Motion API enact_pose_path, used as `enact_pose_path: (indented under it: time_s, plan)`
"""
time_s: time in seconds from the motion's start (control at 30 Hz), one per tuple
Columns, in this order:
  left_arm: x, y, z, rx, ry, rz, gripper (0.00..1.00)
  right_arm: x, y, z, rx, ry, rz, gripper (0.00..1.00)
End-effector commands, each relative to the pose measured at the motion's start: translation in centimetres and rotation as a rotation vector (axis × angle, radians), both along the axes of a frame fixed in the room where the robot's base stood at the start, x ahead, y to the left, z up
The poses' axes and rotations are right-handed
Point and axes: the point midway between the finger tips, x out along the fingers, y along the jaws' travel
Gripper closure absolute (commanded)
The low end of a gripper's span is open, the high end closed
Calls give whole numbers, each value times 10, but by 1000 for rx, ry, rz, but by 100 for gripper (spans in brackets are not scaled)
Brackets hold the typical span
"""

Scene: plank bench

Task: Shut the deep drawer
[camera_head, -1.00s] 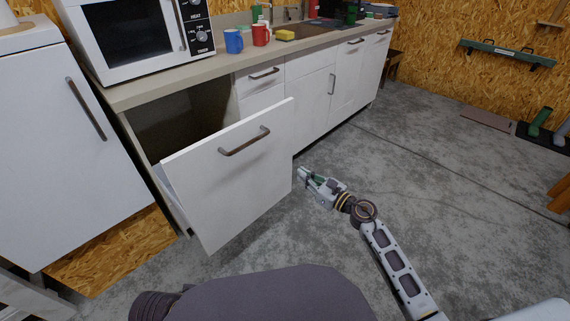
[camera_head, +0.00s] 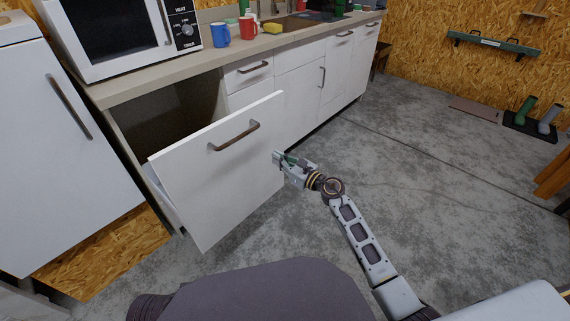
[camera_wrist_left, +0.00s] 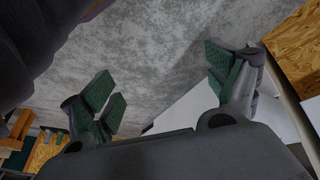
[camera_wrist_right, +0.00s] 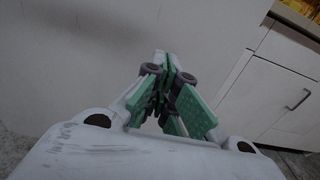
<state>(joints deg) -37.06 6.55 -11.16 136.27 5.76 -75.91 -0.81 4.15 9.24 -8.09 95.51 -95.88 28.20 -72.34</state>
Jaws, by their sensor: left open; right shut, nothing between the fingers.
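The deep drawer (camera_head: 215,185) is pulled out from under the counter, its white front tilted in the head view and a dark bar handle (camera_head: 234,136) near its top. A dark open space shows behind the front. My right gripper (camera_head: 278,157) is shut and empty at the right edge of the drawer front. In the right wrist view its fingers (camera_wrist_right: 163,62) point at a white panel that fills the left; I cannot tell whether they touch it. My left gripper (camera_wrist_left: 165,90) is open and empty above the floor; the head view does not show it.
A tall white cabinet (camera_head: 55,150) stands left of the drawer. The concrete floor (camera_head: 420,170) to the right is mostly clear.

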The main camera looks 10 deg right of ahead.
Motion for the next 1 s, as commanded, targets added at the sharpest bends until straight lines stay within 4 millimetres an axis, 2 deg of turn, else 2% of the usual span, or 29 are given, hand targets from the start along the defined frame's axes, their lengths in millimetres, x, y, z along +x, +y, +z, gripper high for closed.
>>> enact_pose_path:
  time_s: [0.53,0.7,1.0]
  plan:
    - [0,-8,-29,-39,-25,6,12,41,30,-1,1,0,0,100]
    - [-2,-9,-38,-46,-23,8,12,47,34,-1,1,1,0,100]
    - [1,-9,-35,-49,-34,8,12,49,35,0,0,0,0,100]
